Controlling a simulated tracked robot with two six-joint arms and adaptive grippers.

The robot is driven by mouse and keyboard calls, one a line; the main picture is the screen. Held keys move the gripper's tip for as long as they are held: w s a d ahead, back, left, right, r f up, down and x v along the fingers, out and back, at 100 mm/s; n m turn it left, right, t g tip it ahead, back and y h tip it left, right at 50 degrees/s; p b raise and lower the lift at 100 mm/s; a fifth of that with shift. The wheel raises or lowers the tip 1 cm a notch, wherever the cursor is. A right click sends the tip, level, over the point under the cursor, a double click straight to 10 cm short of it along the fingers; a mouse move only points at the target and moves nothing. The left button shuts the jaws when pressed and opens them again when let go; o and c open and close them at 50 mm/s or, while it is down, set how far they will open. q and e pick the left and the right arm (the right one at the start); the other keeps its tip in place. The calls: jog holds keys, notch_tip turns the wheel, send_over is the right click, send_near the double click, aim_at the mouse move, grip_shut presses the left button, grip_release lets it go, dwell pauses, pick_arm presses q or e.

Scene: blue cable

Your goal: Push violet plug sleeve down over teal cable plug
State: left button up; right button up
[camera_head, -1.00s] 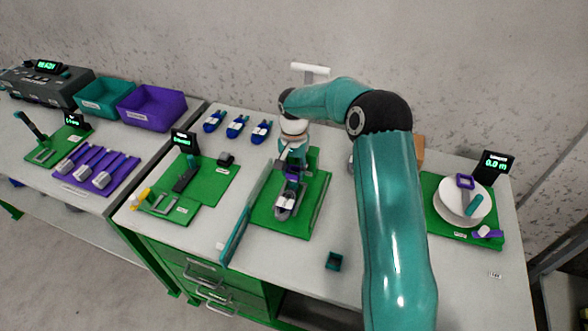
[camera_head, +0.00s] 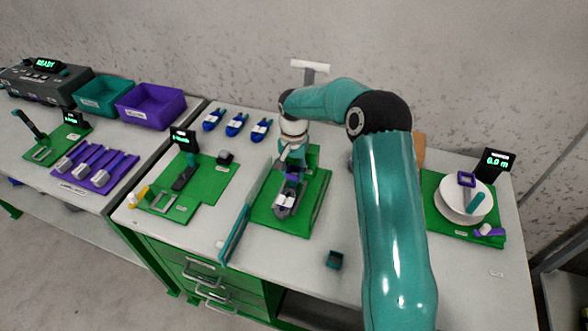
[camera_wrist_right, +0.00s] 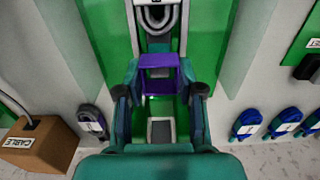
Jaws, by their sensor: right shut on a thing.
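The violet plug sleeve (camera_wrist_right: 158,61) sits between the fingertips of my right gripper (camera_wrist_right: 160,82), which is shut on it. In the head view the sleeve (camera_head: 292,178) is a small violet patch below my right gripper (camera_head: 291,170), at the grey holder (camera_head: 285,203) on the middle green board. My left gripper is not in view.
The middle green board (camera_head: 313,205) has a teal bar (camera_head: 235,235) along its left. Several blue cable pieces (camera_head: 236,125) lie behind. A white reel (camera_head: 465,202) is on the right, and a brown cable box (camera_wrist_right: 38,143) shows in the wrist view.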

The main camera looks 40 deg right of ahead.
jog(key=shift+f+b, duration=1.25)
jog(key=shift+f, duration=0.45)
dwell(0.5)
jog(key=o, duration=0.9)
jog(key=shift+r+p, duration=2.55)
jog(key=shift+r, duration=1.55)
jog(key=shift+f, duration=0.1)
